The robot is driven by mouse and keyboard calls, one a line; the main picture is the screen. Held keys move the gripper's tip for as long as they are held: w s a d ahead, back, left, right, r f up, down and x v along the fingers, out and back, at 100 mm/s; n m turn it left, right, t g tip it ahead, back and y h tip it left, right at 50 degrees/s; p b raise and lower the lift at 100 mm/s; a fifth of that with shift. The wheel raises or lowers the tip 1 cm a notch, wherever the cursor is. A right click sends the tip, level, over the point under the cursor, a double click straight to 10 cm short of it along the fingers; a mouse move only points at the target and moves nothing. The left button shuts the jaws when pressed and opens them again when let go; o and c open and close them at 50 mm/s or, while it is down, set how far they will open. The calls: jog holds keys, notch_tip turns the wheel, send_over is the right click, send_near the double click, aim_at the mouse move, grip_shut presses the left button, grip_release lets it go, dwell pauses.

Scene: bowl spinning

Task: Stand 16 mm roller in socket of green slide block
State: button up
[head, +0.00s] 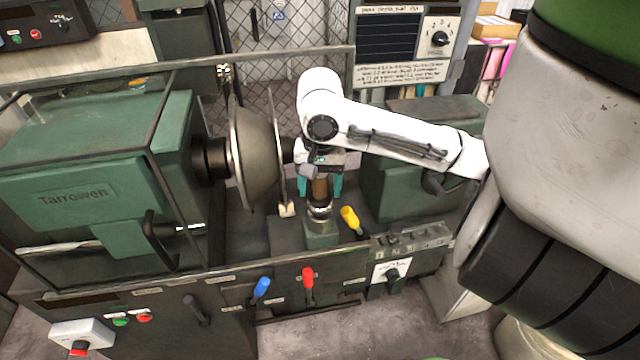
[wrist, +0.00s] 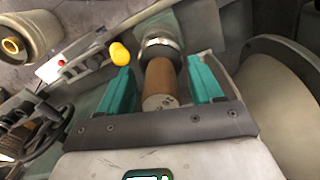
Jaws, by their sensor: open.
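The roller (wrist: 158,82) has a brown, wood-like handle with a pale end face nearest the wrist camera. In the head view its brown handle (head: 320,190) stands about upright over the green slide block (head: 320,238). A shiny metal collar (head: 320,211) sits at its lower end, on top of the block. It looks seated there, but the socket's inside and the roller's lower end are hidden. My gripper (head: 318,187) is open, its teal fingers on either side of the handle. In the wrist view the gripper (wrist: 159,72) shows gaps between both fingers and the handle.
A spinning-lathe chuck with a large grey bowl-shaped disc (head: 258,160) stands close left of my gripper. A yellow-handled lever (head: 351,218) is just right of the block. Blue (head: 262,287) and red (head: 308,278) levers stand along the front rail. A wire-mesh fence is behind.

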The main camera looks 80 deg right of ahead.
notch_tip(320, 180, up, 11)
jog(key=shift+f+p, duration=0.1)
jog(key=shift+p, duration=0.4)
dwell(0.7)
